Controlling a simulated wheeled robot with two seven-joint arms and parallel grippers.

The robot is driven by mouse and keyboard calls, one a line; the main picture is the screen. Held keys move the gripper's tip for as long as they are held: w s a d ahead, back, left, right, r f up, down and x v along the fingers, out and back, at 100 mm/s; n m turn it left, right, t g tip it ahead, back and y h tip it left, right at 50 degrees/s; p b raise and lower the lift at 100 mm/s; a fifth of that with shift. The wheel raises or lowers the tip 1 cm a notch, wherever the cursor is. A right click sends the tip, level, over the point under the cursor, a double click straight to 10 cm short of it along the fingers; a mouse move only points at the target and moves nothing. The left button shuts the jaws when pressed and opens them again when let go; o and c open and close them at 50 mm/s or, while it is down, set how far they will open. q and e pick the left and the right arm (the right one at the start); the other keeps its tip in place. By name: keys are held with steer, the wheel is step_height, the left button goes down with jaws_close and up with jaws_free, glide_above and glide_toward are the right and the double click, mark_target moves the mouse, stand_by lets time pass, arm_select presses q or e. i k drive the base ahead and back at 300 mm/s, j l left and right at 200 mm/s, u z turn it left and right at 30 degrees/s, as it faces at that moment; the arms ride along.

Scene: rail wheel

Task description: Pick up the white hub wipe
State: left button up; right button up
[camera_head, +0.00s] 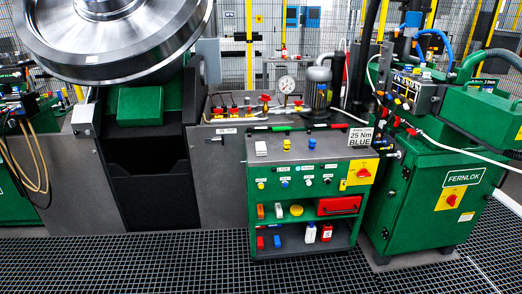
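A small white block-like item (261,148) lies on the left part of the grey top of the green tool cart (251,192). It may be the white hub wipe, but it is too small to tell for sure. A white bottle-shaped item (310,234) stands on the cart's bottom shelf. Neither of my grippers shows in the head view.
A large steel rail wheel (110,40) sits at the upper left. A white sign (360,136) reading "25 Nm BLUE" stands at the cart top's right. A green FERNLOK cabinet (415,200) stands right of the cart. Grating floor (150,265) in front is clear.

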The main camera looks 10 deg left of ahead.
mark_target(260, 148)
steer(key=i+j+z, duration=0.15)
steer(key=i, duration=0.4)
steer(key=i+j+z, duration=0.15)
steer(key=i, duration=0.4)
